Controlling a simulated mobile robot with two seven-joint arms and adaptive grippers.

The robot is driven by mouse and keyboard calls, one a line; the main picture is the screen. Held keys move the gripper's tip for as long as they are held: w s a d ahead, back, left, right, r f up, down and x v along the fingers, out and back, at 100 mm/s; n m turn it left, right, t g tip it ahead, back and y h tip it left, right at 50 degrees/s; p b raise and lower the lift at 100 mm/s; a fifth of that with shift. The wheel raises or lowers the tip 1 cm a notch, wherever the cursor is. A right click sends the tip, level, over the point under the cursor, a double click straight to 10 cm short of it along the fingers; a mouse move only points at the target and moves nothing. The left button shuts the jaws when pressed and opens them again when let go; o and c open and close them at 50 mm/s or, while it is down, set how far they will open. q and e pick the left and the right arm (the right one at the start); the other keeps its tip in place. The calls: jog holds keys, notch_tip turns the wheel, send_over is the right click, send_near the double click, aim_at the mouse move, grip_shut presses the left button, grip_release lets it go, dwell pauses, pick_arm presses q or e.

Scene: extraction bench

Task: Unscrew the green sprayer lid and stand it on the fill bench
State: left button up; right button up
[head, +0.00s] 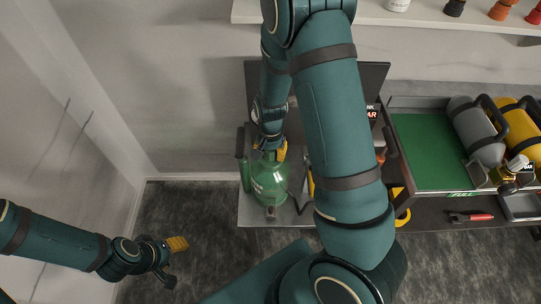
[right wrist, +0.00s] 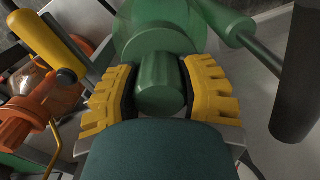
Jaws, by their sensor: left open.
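The green sprayer (head: 268,182) stands on the grey bench (head: 238,215), below my right forearm. My right gripper (head: 269,149) is at its top. In the right wrist view the green lid (right wrist: 161,86) is a short ribbed cylinder between the yellow fingers of my right gripper (right wrist: 160,92). The fingers appear closed on it from both sides, with the wider green body (right wrist: 155,30) beyond. Whether the lid is still seated on the body is hidden. My left gripper (head: 174,257) is open and empty over the dark floor, left of the bench.
An orange sprayer part (right wrist: 25,115) is left of the lid in the right wrist view. A green mat (head: 432,150), a grey cylinder (head: 475,130) and a yellow cylinder (head: 520,130) are at right. A wall shelf (head: 400,17) holds small bottles. Floor (head: 190,210) around my left gripper is clear.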

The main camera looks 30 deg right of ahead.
grip_shut()
jog(key=n, duration=0.6)
jog(key=shift+b, duration=0.3)
jog(key=n, duration=0.5)
jog(key=shift+n, duration=0.4)
jog(key=n, duration=0.3)
jog(key=n+p, duration=0.1)
jog(key=n, duration=0.4)
jog(key=shift+r+n, duration=0.15)
jog(key=shift+n, duration=0.25)
jog(key=o, duration=1)
grip_release()
